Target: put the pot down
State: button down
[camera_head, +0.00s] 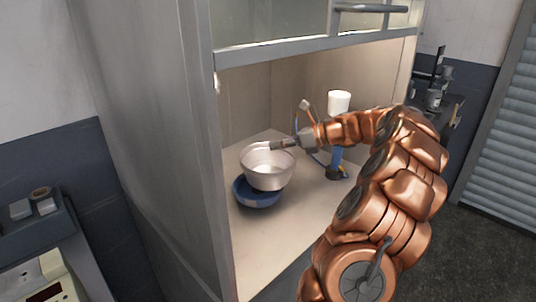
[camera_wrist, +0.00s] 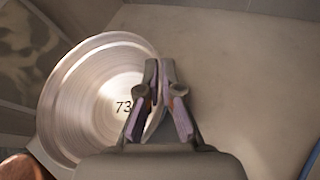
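A silver metal pot (camera_head: 268,168) is inside the cabinet, just above a blue round base (camera_head: 257,193). Whether the pot touches the base or hangs over it, I cannot tell. My gripper (camera_head: 283,145) reaches in from the right and is at the pot's rim. In the wrist view the pot (camera_wrist: 92,100) shows its inside with the number 73 on its bottom. The fingers of my gripper (camera_wrist: 159,75) are closed together on the pot's near wall. The blue base is hidden behind the pot in the wrist view.
The cabinet floor (camera_head: 265,250) is clear in front of the pot. A white-topped bottle or stand (camera_head: 339,103) with a blue lower part stands right of the pot, behind my arm. The cabinet's left wall (camera_head: 165,150) and raised glass sash (camera_head: 300,22) bound the opening.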

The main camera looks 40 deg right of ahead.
aim_at(270, 156)
jog(key=shift+w+a+f, duration=0.15)
jog(key=shift+w+a, duration=0.8)
jog(key=shift+a, duration=0.2)
jog(key=shift+f+p, duration=0.35)
jog(key=shift+f, duration=1.4)
jog(key=shift+f, duration=0.2)
jog(key=c, duration=1.3)
grip_release()
